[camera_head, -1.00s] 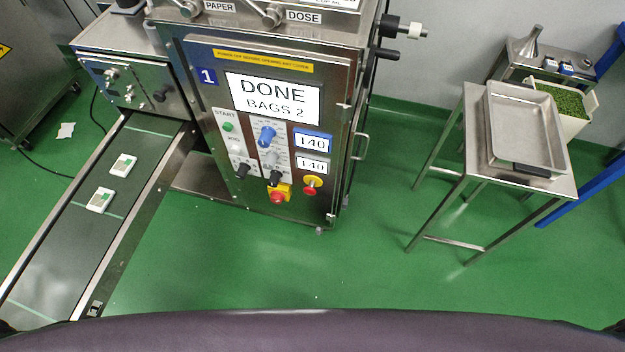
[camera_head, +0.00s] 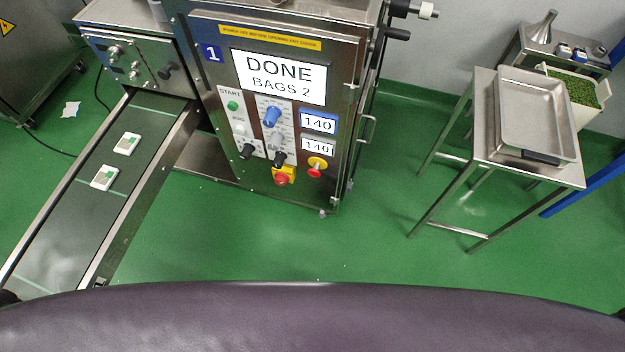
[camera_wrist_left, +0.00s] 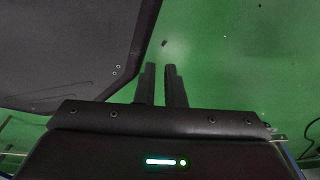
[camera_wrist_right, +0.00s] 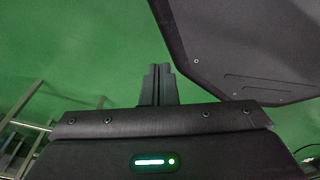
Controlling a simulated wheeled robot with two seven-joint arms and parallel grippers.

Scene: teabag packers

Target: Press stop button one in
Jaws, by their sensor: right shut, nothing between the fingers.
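Machine 1 (camera_head: 213,110) stands in the upper middle of the head view. Its front panel has a green start button (camera_head: 233,105) and two red buttons. One red button (camera_head: 282,179) sits on a yellow block low on the panel. The other red button (camera_head: 315,171), with a yellow collar, is to its right. I cannot read which is the stop button. The screen (camera_head: 279,77) reads "DONE BAGS 2". My left gripper (camera_wrist_left: 160,68) shows a narrow gap between its fingers, over green floor. My right gripper (camera_wrist_right: 156,68) is shut and empty, over green floor. Neither is near the panel.
A conveyor (camera_head: 60,232) with two small white packs (camera_head: 126,144) runs down the left. A steel table (camera_head: 482,130) with a metal tray (camera_head: 510,144) stands at right, by a bin of green granules (camera_head: 584,92). Green floor is clear between machine and table.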

